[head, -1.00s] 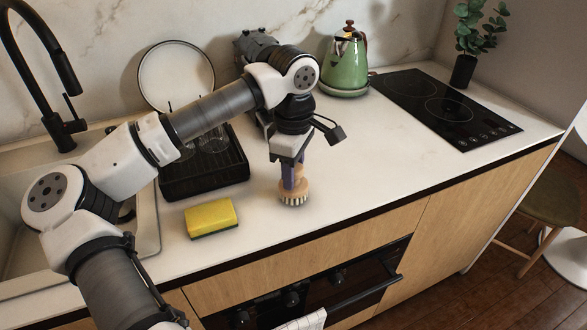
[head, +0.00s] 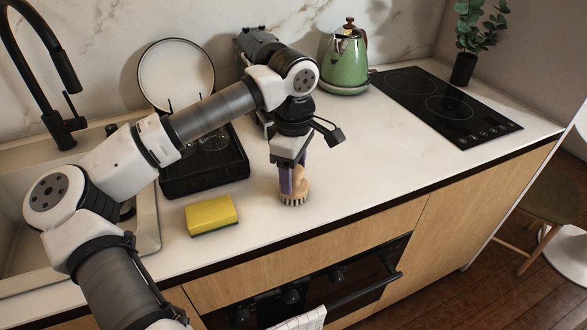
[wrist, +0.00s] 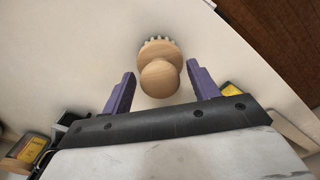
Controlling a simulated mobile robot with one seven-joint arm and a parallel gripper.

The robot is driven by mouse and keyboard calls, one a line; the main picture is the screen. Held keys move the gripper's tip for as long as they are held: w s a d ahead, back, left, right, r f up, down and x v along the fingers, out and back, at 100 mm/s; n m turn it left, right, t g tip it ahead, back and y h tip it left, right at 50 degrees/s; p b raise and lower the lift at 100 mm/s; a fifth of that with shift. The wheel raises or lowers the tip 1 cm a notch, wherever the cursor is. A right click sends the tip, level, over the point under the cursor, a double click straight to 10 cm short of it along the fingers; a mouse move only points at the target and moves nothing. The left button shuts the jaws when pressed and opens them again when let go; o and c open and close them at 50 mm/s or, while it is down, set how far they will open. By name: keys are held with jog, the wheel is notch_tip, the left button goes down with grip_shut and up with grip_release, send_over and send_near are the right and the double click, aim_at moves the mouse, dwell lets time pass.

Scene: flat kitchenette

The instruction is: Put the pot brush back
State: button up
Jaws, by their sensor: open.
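The pot brush (head: 297,191) has a round wooden knob and a ring of bristles, and it stands bristles down on the white counter. My gripper (head: 287,186) is open at the brush and partly covers it in the head view. In the wrist view, the brush (wrist: 159,74) lies between and just ahead of the two purple fingers of my gripper (wrist: 160,88). There is a gap on both sides of the knob, so the fingers are not closed on it.
A yellow sponge (head: 211,215) lies left of the brush. A black dish rack (head: 205,178) with glasses and a plate (head: 176,75) stands behind it, beside the sink (head: 147,222). A green kettle (head: 345,62) and hob (head: 445,105) are at the back right. Counter right of the brush is clear.

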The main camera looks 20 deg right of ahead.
notch_tip(320, 180, up, 12)
jog(key=b, duration=0.1)
jog(key=shift+b, duration=0.4)
jog(key=shift+s, duration=0.1)
